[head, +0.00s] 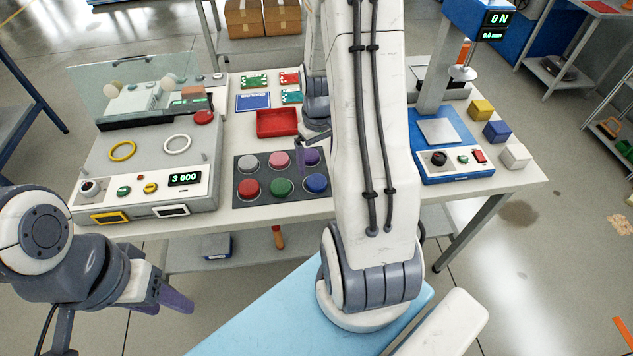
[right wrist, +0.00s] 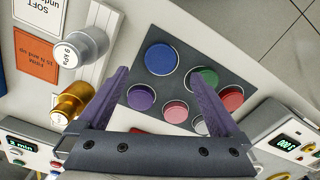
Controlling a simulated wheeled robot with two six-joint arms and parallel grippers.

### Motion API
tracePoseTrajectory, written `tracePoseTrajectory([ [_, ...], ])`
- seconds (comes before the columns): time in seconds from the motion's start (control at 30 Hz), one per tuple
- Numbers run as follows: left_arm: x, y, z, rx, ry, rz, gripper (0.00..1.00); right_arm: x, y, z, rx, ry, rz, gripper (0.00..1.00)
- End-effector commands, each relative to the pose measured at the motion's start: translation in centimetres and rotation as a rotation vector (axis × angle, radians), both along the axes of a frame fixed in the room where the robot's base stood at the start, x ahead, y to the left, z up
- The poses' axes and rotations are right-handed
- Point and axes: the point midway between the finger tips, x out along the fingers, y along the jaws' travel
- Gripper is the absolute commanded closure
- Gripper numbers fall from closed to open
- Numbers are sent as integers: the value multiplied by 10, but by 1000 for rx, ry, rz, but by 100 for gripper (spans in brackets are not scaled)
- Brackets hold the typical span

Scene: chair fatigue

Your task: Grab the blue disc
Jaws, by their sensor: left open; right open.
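The blue disc (head: 316,183) lies at the front right of a dark mat (head: 241,203) on the table. In the right wrist view the blue disc (right wrist: 160,58) is just beyond and between the spread fingertips of my open, empty right gripper (right wrist: 158,76). The fingers appear above the mat, not around the disc. In the head view the right gripper (head: 309,157) is partly hidden by its arm, near the mat's back right corner. My left gripper (head: 168,298) is open and empty, in front of the table at lower left.
Beside the blue disc are a green disc (head: 283,187) and a purple disc (right wrist: 141,97). Red (head: 248,188), pink (head: 279,160) and grey-white (head: 248,163) discs share the mat. A red tray (head: 277,134) stands behind. Machines flank the mat: left (head: 140,192), right (head: 455,172).

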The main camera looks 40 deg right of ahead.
Motion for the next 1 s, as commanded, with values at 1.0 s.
tracePoseTrajectory([
  [1.0, 0, 0, 15, 0, 0, 0, 50, 4, 0, -77, 0, -1, 0, 19],
])
